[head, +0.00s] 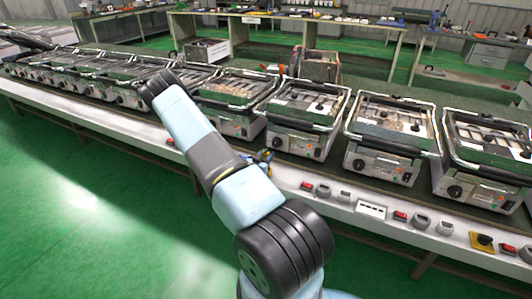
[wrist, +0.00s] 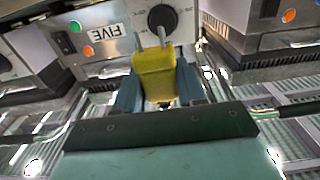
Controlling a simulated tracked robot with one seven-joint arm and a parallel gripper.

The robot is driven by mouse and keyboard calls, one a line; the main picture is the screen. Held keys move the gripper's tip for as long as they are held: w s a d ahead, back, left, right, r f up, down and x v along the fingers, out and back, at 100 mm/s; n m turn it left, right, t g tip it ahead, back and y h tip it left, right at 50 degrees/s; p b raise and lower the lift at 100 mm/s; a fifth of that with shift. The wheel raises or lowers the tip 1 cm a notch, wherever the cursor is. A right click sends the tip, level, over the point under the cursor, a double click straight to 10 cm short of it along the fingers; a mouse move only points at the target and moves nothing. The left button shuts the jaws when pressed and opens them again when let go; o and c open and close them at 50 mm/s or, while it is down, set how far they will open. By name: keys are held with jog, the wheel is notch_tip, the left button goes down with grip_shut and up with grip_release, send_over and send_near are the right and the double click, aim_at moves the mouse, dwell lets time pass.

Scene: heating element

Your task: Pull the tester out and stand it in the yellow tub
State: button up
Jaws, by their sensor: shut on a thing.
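The tester (wrist: 155,75) is a small yellow block with two thin metal prongs at its far end. In the wrist view my gripper (wrist: 157,88) is shut on it, one blue-grey finger along each side. The prongs point at the metal front of a unit labelled FIVE (wrist: 103,34), beside its black knob. I cannot tell whether the prong tips sit in the panel or stand just clear of it. In the head view my gripper (head: 262,158) shows small beyond my arm, low by the fronts of the units. I cannot make out the yellow tub in either view.
Several grill-like heating units, such as this one (head: 303,115), stand in a row along the conveyor bench (head: 340,207). Its front rail carries red buttons and a yellow-based switch (head: 482,241). Green floor (head: 80,200) lies open at the left front.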

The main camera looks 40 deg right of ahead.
jog(key=shift+f, duration=0.7)
jog(key=shift+f, duration=2.25)
dwell(1.3)
jog(key=o, duration=1.1)
jog(key=shift+o, duration=0.2)
jog(key=shift+a, duration=0.1)
jog(key=v, duration=1.3)
jog(key=shift+s+a, duration=0.2)
jog(key=shift+a, duration=0.1)
jog(key=shift+f, duration=0.15)
